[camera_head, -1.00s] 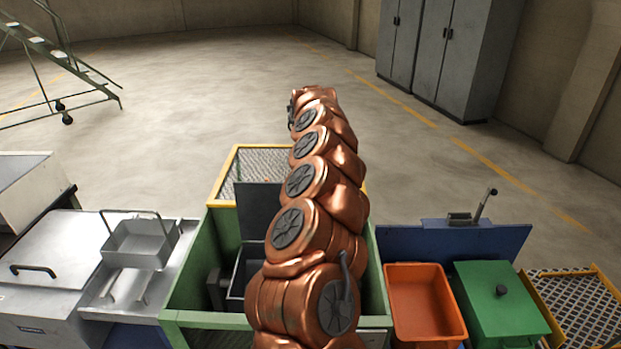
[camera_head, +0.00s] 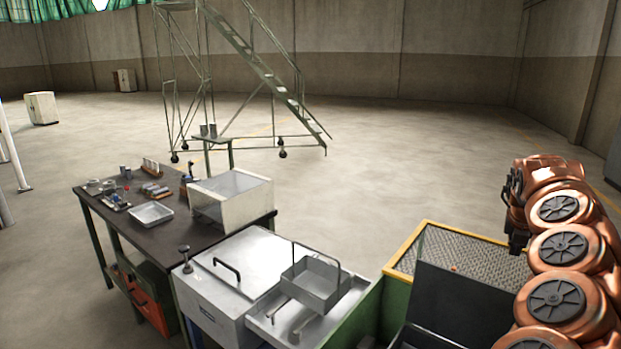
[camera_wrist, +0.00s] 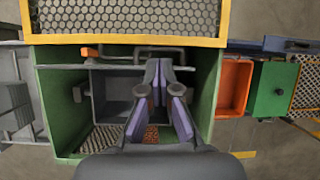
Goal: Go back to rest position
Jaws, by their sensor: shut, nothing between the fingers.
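My gripper (camera_wrist: 159,72) is shut and empty in the wrist view, its purple-grey fingers together. It hangs over the green-walled station (camera_wrist: 50,108) with a grey bin (camera_wrist: 108,82) inside, apart from it as far as I can tell. In the head view my copper arm reaches up along the right edge, and the gripper end (camera_head: 516,240) shows only as a small dark part beside the mesh tray. The fingertips are not clear there.
A yellow-rimmed mesh tray (camera_head: 405,252) borders the station. An orange bin (camera_wrist: 233,85) and green lid (camera_wrist: 270,92) lie right.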

